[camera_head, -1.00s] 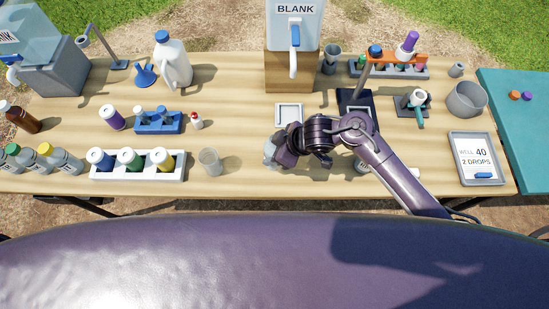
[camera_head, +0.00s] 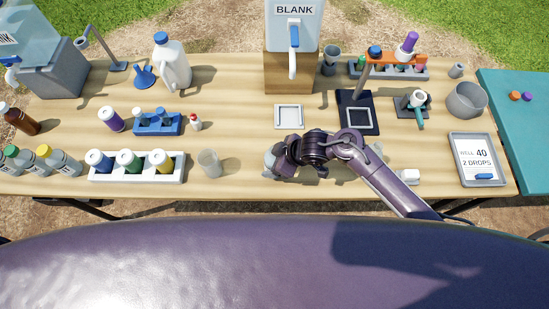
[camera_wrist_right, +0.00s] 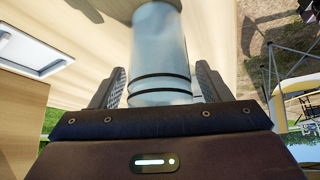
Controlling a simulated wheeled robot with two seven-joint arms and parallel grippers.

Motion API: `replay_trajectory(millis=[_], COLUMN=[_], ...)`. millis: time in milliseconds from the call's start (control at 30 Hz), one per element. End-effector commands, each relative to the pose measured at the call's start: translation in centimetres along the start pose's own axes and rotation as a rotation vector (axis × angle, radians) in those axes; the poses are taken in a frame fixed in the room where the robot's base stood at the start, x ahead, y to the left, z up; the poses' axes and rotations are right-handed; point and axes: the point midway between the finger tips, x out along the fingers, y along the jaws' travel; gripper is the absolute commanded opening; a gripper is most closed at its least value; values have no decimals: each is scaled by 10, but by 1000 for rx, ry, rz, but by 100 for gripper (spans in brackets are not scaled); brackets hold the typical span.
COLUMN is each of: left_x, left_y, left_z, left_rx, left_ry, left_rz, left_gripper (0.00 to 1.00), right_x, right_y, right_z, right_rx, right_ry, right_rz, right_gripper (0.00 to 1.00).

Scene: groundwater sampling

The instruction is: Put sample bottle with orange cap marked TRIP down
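My right gripper (camera_head: 278,162) is over the front middle of the table, with its fingers on either side of a clear, pale grey bottle (camera_head: 270,161). In the right wrist view the bottle (camera_wrist_right: 158,60) has dark rings around it and sits between the two fingers (camera_wrist_right: 160,88). Its orange cap and TRIP marking do not show in either view. I cannot tell whether its base touches the table. My left gripper is not in view.
A white square tray (camera_head: 289,106) lies behind the gripper. A clear beaker (camera_head: 209,163) stands to its left, beside a white rack (camera_head: 137,178) of bottles. A dark pad (camera_head: 371,126) and a tablet (camera_head: 477,184) are to the right. The table's front edge is close.

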Motion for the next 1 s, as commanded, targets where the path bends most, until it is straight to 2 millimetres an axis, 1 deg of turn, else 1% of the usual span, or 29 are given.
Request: replay_trajectory(millis=[267, 367, 433, 567, 800, 900, 1000], left_x=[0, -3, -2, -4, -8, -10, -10], left_y=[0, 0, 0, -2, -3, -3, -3], left_z=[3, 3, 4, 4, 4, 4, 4], left_rx=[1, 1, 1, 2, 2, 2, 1], left_ry=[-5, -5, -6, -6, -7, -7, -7], left_rz=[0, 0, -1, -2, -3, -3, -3], left_gripper=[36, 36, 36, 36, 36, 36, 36], right_x=[0, -5, -12, -36, -88, -104, -115], right_y=[0, 0, 0, 1, 1, 0, 0], right_z=[0, -3, -2, -2, -2, -2, -2], right_rx=[0, 0, -1, -2, -2, -3, -1], right_ry=[0, 0, 0, 0, 0, -1, 0], right_rz=[0, 1, 1, 3, 3, 2, 2], right_gripper=[74, 74, 74, 74, 74, 74, 74])
